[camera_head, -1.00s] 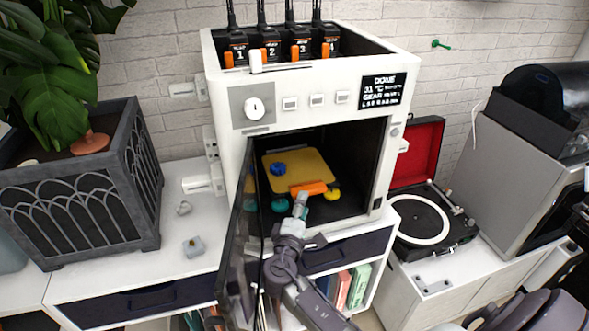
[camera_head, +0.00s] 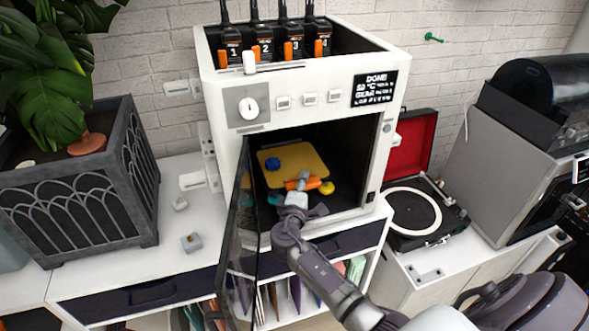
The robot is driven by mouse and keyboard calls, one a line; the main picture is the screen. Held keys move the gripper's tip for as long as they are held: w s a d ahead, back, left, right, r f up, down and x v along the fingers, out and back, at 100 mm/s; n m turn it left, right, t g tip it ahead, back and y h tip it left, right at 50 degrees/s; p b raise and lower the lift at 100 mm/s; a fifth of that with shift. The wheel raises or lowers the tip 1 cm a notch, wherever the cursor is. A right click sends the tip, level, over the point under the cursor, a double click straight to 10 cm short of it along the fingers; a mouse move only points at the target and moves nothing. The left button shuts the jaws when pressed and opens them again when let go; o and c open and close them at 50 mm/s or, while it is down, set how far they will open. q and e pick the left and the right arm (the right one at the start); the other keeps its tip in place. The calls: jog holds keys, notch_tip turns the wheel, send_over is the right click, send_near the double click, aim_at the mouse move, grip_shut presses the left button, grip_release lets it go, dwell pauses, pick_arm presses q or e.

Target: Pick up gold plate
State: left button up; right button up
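The gold plate (camera_head: 305,158) lies in the dark chamber of the white printer (camera_head: 226,86). A small blue part (camera_head: 272,164) sits on its left side. An orange tab (camera_head: 291,185) shows at the plate's front edge, partly covered by my gripper. My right gripper (camera_head: 303,178) reaches into the chamber from the front, with its tip over or against the orange tab. The fingers are small and overlap the tab, so I cannot tell whether they are closed on it. My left gripper is not in view.
The printer's dark glass door (camera_head: 239,255) stands open to the left of my arm. A yellow knob (camera_head: 327,188) and a teal knob (camera_head: 274,199) sit below the plate's front. A record player (camera_head: 437,237) stands right of the printer. A planter (camera_head: 84,205) stands left.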

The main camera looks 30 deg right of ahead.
grip_shut()
notch_tip(320, 180, up, 10)
jog(key=shift+r, duration=0.1)
dwell(0.4)
